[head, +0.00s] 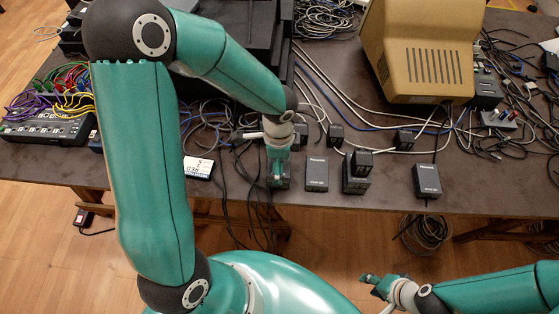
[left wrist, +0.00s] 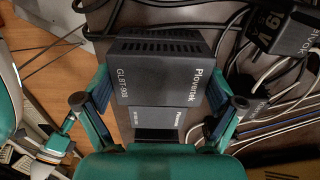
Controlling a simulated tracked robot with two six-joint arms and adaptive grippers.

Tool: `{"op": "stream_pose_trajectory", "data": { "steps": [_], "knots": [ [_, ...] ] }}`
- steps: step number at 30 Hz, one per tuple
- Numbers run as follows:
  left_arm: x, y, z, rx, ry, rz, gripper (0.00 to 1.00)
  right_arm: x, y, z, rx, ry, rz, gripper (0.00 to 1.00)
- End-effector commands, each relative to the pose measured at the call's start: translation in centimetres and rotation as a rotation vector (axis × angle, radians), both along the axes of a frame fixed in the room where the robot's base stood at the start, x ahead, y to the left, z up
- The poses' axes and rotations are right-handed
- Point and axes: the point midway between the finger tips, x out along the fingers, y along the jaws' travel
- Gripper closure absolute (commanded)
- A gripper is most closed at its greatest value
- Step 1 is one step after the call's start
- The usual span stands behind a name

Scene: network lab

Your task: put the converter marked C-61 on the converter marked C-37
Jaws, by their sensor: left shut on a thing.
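My left gripper (head: 277,178) is near the front edge of the table, shut on a dark converter. In the left wrist view the fingers of the left gripper (left wrist: 158,98) flank this dark converter (left wrist: 152,72), which has a slotted vent and lettering like "Plovertek". A smaller dark face with a label (left wrist: 180,132) shows below it; I cannot tell what it belongs to. To the right in the head view are a flat dark converter (head: 316,174), a small converter (head: 362,158) on a larger one (head: 355,184), and another converter (head: 427,180). No C-61 or C-37 mark is legible. My right gripper (head: 376,285) is beyond the table's front edge; its jaw state is unclear.
A beige monitor (head: 420,50) stands at the back right. Loose cables (head: 330,95) cross the table. A white labelled card (head: 198,167) lies left of my left gripper. A small dark adapter (head: 404,140) lies farther back. Some bare tabletop lies between the right-hand converters.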

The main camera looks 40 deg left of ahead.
Motion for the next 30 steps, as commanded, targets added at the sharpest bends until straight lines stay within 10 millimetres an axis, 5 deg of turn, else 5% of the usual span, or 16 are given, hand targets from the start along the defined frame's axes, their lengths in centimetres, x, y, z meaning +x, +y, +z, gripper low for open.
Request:
{"op": "stream_pose_trajectory", "data": {
  "steps": [2, 3, 4, 17, 30],
  "knots": [
    [0.0, 0.0, -0.3, 0.001, -0.001, 0.0, 0.53, 0.0, 0.0, -0.4, 0.0, 0.0, 0.0, 0.6],
    [0.0, 0.0, -0.2, 0.0, 0.0, 0.0, 0.02, 0.0, 0.0, -0.2, 0.0, 0.0, 0.0, 0.6],
    [0.0, 0.0, -0.2, 0.0, 0.0, 0.0, 0.0, 0.0, 0.0, -0.2, 0.0, 0.0, 0.0, 0.6],
    [0.1, 0.0, 0.3, 0.001, -0.002, -0.001, 0.0, 0.0, 0.0, 0.2, 0.0, 0.0, 0.0, 0.6],
    [0.2, 0.0, 8.1, 0.001, -0.007, 0.0, 0.0, 0.0, 0.0, 1.0, 0.0, 0.0, 0.0, 0.6]
  ]
}}
